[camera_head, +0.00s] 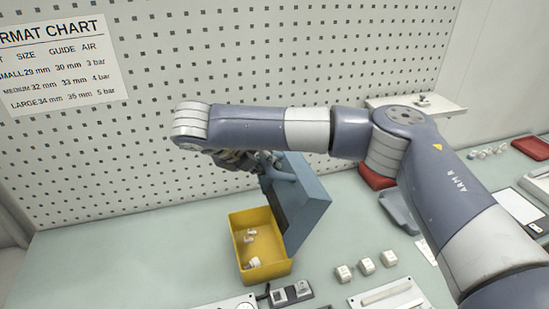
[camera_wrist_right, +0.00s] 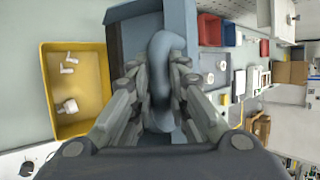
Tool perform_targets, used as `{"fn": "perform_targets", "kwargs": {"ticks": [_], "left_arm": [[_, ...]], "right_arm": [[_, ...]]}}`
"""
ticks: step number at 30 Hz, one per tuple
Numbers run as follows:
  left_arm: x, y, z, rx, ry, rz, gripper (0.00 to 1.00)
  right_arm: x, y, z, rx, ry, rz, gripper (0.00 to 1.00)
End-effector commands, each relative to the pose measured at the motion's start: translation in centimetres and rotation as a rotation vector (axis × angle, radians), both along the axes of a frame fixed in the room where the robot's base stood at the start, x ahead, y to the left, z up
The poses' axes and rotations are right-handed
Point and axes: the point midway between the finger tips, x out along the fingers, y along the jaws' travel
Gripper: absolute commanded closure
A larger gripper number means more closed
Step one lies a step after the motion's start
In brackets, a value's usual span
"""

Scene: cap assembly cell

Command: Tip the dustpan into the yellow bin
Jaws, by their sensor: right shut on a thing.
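The blue dustpan (camera_head: 306,208) is tilted steeply on its side, its dark opening facing the yellow bin (camera_head: 286,268). My right gripper (camera_head: 262,160) is shut on the dustpan's handle, which shows between the fingers in the right wrist view (camera_wrist_right: 164,70). In the head view my arm partly hides the gripper. The yellow bin stands on the bench just left of and below the dustpan, and several small white pieces (camera_head: 252,262) lie in it. I cannot tell whether the dustpan touches the bin rim. My left gripper is not in view.
White cubes (camera_head: 366,267) stand on the bench right of the bin. A dark block with a cable (camera_head: 290,293) lies just in front of the bin. A grey-blue tray (camera_head: 398,212) and a red tray (camera_head: 375,178) lie further right. A pegboard wall (camera_head: 200,60) stands behind.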

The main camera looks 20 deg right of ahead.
Motion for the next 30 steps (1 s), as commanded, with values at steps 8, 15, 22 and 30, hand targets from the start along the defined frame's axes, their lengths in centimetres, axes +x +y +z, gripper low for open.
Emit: {"fn": "perform_targets", "kwargs": {"ticks": [8, 15, 22, 30], "left_arm": [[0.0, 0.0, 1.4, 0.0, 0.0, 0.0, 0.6], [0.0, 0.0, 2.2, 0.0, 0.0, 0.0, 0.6], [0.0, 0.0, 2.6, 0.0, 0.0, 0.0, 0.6], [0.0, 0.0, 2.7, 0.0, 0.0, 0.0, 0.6]], "right_arm": [[0.0, 2.4, 0.2, -0.101, -0.001, 0.002, 1.0], [0.0, 4.2, 0.0, -0.184, -0.002, 0.001, 1.0], [0.0, 5.4, -0.1, -0.241, -0.002, 0.0, 1.0], [0.0, 5.8, -0.2, -0.262, -0.003, -0.001, 1.0]]}}
